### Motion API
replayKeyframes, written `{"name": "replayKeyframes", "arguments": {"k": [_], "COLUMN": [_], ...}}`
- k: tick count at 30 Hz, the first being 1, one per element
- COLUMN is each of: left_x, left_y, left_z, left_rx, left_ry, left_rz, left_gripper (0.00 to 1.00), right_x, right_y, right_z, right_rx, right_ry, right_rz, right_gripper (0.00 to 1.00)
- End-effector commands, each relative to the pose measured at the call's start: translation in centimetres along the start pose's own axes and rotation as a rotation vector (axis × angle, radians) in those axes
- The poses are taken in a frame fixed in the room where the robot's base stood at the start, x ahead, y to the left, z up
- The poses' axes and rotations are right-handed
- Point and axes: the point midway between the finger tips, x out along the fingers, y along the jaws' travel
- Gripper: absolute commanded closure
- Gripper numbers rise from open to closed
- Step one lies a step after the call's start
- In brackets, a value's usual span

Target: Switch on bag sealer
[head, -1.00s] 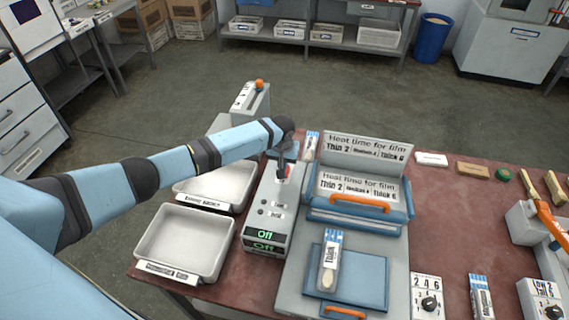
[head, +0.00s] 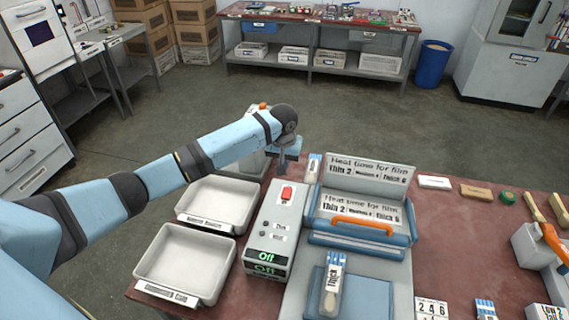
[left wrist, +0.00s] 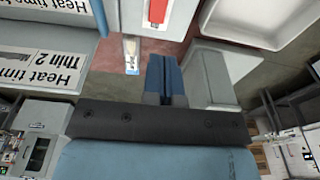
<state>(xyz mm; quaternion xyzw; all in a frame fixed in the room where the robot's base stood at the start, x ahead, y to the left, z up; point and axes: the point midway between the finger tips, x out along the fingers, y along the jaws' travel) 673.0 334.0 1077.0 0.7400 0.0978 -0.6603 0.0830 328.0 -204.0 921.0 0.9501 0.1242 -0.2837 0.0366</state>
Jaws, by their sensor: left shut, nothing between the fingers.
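My right gripper is not in view.
Two white trays (head: 186,262) (head: 216,204) stand left of the box. A clear film bag (head: 332,284) lies on the sealer's blue front plate. A sign (head: 370,170) about film heat times stands behind the press. More tools and dials lie along the right.

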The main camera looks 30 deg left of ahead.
Motion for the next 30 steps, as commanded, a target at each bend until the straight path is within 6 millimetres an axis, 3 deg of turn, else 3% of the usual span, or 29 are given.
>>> {"name": "replayKeyframes", "arguments": {"k": [1, 5, 9, 13, 18, 24, 30], "left_x": [0.1, 1.4, 3.6, 4.8, 4.4, 2.4, 0.7], "left_y": [0.1, 1.5, 4.6, 6.9, 7.3, 4.8, 1.5], "left_z": [0.2, 2.5, 8.6, 15.8, 24.2, 31.6, 36.1], "left_rx": [0.004, 0.057, 0.184, 0.305, 0.400, 0.432, 0.430], "left_ry": [0.000, -0.004, 0.002, 0.028, 0.083, 0.146, 0.202], "left_rz": [0.001, 0.019, 0.071, 0.137, 0.199, 0.204, 0.166], "left_gripper": [1.00, 1.00, 1.00, 1.00, 1.00, 1.00, 1.00], "right_x": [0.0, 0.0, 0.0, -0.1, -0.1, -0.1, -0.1], "right_y": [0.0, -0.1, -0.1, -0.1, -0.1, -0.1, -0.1], "right_z": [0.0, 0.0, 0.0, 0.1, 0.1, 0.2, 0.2], "right_rx": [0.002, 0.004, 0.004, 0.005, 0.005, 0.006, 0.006], "right_ry": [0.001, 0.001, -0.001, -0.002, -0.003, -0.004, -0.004], "right_rz": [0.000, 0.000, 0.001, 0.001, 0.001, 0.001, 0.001], "right_gripper": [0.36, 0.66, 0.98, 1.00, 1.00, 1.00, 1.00]}}
